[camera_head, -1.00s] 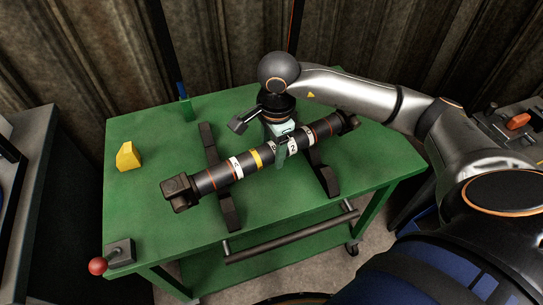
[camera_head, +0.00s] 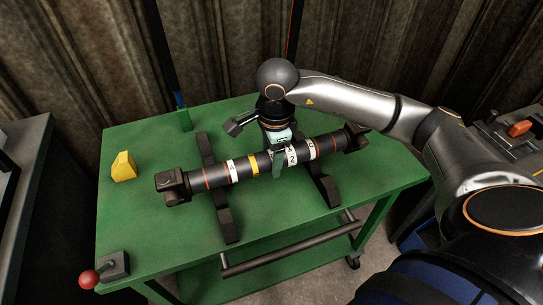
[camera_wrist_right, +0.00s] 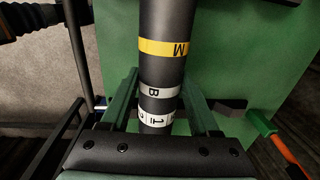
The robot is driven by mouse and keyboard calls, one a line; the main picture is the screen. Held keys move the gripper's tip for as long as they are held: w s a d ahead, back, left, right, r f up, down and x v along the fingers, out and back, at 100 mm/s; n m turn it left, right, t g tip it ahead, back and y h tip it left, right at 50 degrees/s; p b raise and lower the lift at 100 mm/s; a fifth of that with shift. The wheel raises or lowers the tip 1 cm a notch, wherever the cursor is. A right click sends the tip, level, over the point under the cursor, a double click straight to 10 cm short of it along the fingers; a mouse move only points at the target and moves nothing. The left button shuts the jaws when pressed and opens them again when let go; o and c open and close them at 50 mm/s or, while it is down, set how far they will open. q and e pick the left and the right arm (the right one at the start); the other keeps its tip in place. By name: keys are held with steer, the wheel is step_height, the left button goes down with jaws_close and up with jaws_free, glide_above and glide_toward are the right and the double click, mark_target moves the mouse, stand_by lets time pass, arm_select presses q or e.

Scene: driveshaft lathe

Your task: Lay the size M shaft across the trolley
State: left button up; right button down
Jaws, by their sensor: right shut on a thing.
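The size M shaft (camera_head: 235,170) is a dark tube with white labels, thin red rings and a yellow band. It lies across two black cradle bars on the green trolley (camera_head: 140,220), its right end slightly farther back. The yellow band reads M in the right wrist view (camera_wrist_right: 165,48). My right gripper (camera_head: 279,160) is shut on the shaft just right of the yellow band, from above; its fingers also show either side of the shaft in the wrist view (camera_wrist_right: 160,105). Whether the shaft fully touches both bars cannot be told. My left gripper is not in view.
A yellow block (camera_head: 123,167) sits at the trolley's left. A red-knobbed lever (camera_head: 89,279) is at its front left corner. A black handle bar (camera_head: 290,246) runs along the front. A corrugated wall stands behind.

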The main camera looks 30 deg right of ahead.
steer(key=shift+f+b, duration=1)
steer(key=shift+f, duration=0.2)
steer(key=shift+f+b, duration=0.5)
steer(key=shift+f, duration=0.05)
steer(key=shift+f+b, duration=0.75)
steer(key=shift+f, duration=0.05)
steer(key=shift+f+b, duration=0.75)
steer(key=shift+f, duration=0.15)
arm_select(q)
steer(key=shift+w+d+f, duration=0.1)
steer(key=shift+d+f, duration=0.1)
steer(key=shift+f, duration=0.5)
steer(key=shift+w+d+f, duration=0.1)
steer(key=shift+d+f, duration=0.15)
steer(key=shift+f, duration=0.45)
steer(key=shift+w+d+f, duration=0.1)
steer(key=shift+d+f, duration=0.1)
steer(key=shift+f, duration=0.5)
arm_select(e)
steer(key=shift+f, duration=0.2)
